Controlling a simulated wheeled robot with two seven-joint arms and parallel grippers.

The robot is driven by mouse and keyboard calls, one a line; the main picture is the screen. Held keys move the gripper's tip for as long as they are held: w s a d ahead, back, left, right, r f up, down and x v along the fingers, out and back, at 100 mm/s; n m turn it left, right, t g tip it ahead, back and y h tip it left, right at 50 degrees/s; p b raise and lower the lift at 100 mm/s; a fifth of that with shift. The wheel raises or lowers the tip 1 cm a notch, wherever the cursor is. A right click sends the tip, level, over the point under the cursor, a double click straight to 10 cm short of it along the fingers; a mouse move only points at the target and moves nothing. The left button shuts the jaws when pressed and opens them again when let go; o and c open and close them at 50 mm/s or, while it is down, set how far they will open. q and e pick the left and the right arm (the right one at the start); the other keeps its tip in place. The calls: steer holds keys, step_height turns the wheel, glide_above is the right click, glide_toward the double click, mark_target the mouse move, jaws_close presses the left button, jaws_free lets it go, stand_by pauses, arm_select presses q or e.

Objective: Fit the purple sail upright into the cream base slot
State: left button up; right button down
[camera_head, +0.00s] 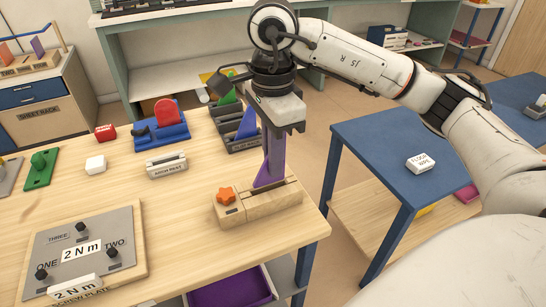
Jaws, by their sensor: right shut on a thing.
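The cream base (232,212) is a pale wooden block near the table's right front corner, with a dark slot along its top and an orange star-shaped piece at its left end. My right gripper (274,142) points down above the base and is shut on the purple sail (268,177). The sail is upright, and its lower edge meets the slot area. I cannot tell whether it sits in the slot or just above it. The gripper hides the sail's upper part. My left gripper is not in view.
Behind the base stand a grey rack (238,137) with coloured pieces, a blue stand (163,133) with a red disc, and a labelled block (166,166). A screw plate (82,246) lies front left. A blue table (396,141) stands right, across a gap.

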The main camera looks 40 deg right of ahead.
mark_target(273, 182)
arm_select(q)
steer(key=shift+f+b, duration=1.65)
steer(key=shift+b, duration=0.1)
arm_select(e)
steer(key=shift+f, duration=2.05)
steer(key=c, duration=1.8)
jaws_free()
steer(key=shift+r, duration=0.65)
step_height(273, 182, up, 8)
steer(key=shift+r+p, duration=0.15)
steer(key=shift+p, duration=1.1)
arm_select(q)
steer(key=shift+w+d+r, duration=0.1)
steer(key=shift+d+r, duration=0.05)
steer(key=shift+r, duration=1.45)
arm_select(e)
steer(key=shift+r, duration=0.45)
